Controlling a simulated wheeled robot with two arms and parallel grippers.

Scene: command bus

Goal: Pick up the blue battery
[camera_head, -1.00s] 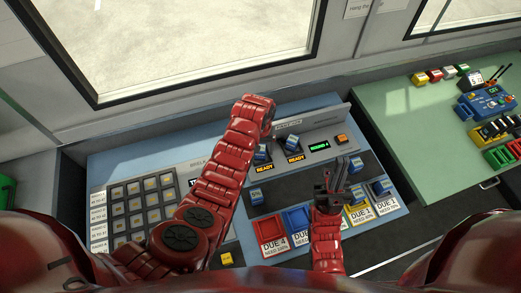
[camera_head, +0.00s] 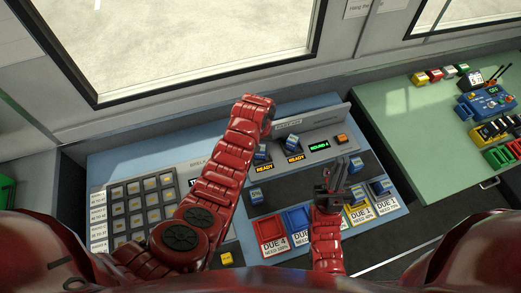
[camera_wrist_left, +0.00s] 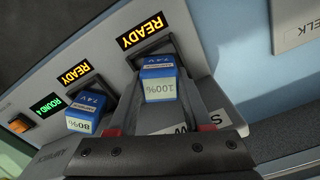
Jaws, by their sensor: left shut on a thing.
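Several blue batteries are in view. In the left wrist view, a blue battery marked 100% (camera_wrist_left: 158,82) sits upright at the slot under the right READY sign, between the fingers of my left gripper (camera_wrist_left: 163,112), which is shut on it. In the head view, this battery (camera_head: 262,152) shows partly beside my left forearm, and the left gripper is mostly hidden. A second blue battery marked 80% (camera_wrist_left: 88,112) stands in the neighbouring slot, apart from the fingers. My right gripper (camera_head: 334,177) is open and empty above the front of the console.
Red, blue and yellow DUE trays (camera_head: 272,243) line the front. A green table (camera_head: 415,130) with coloured blocks stands right.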

